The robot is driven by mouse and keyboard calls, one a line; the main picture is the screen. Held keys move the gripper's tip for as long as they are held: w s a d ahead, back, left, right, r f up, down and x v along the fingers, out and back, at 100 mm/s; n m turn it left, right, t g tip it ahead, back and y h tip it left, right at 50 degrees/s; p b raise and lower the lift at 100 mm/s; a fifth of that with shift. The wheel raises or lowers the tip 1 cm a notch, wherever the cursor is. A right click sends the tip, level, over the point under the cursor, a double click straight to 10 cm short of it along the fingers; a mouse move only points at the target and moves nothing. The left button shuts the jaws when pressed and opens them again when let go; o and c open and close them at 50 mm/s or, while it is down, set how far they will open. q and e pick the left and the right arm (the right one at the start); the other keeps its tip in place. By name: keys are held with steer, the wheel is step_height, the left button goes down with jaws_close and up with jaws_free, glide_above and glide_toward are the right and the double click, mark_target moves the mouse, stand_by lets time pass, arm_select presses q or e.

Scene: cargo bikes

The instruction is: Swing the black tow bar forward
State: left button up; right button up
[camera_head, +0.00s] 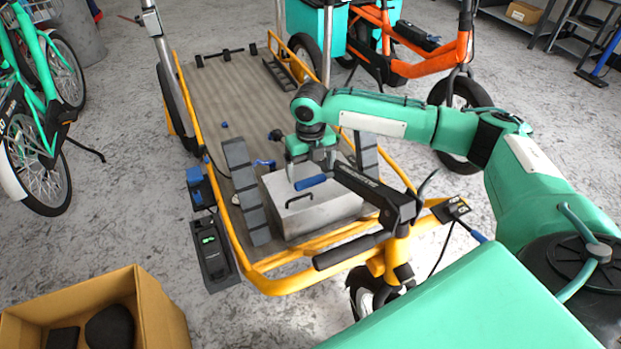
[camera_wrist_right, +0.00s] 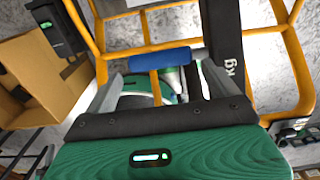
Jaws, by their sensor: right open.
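The black tow bar (camera_head: 375,195) slants over the front of the yellow-framed cargo bike, with lettering on its side. A blue grip (camera_head: 311,183) appears to stick out sideways from its far end. My right gripper (camera_head: 310,170) is open right above the blue grip. In the right wrist view the blue grip (camera_wrist_right: 160,59) lies crosswise between the open fingertips (camera_wrist_right: 162,72), with the black bar (camera_wrist_right: 228,50) beside the right finger. I cannot tell whether the fingers touch the grip. My left gripper is not in view.
A grey metal box (camera_head: 310,212) stands on the cargo deck (camera_head: 222,90) below my right gripper. Black ramps (camera_head: 244,185) stand beside it. A cardboard box (camera_head: 95,305) is at the lower left. Green bikes (camera_head: 40,110) and an orange bike (camera_head: 430,60) stand around.

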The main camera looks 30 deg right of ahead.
mark_target(310, 179)
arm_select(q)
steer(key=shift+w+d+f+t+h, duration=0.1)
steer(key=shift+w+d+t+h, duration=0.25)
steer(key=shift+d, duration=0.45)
arm_select(e)
steer(key=shift+f, duration=1.95)
